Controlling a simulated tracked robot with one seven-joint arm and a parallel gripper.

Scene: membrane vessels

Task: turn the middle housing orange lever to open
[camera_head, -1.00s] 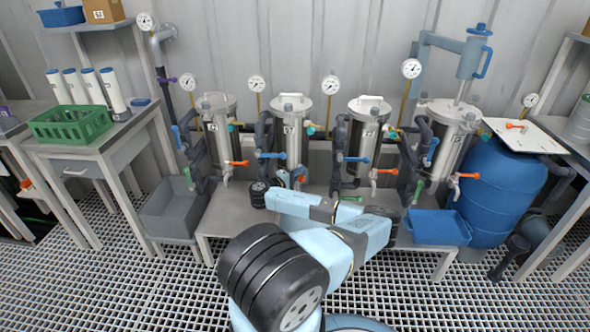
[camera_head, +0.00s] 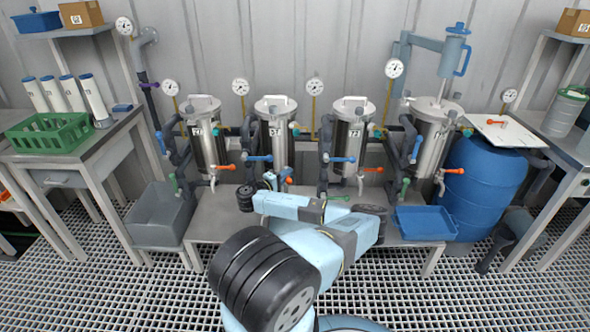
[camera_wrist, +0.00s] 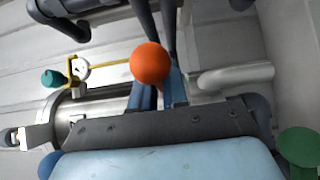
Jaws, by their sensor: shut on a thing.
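The middle housing (camera_head: 274,135) is a steel cylinder with a white-handled lid, between two similar housings. Its orange lever (camera_head: 286,171) shows low at its front, beside my gripper (camera_head: 272,181). In the wrist view, the lever's round orange end (camera_wrist: 150,62) sits at the tips of my blue fingers (camera_wrist: 158,92). My gripper is shut on the orange lever. The ball hides part of the fingertips, and the lever's shaft and angle cannot be made out.
A blue-handled lever (camera_head: 258,158) sits just above my gripper. Dark pipes stand between the housings. A blue tray (camera_head: 425,224) lies on the bench at right, and a grey bin (camera_head: 157,215) stands at left. A green knob (camera_wrist: 298,147) is at the wrist view's right edge.

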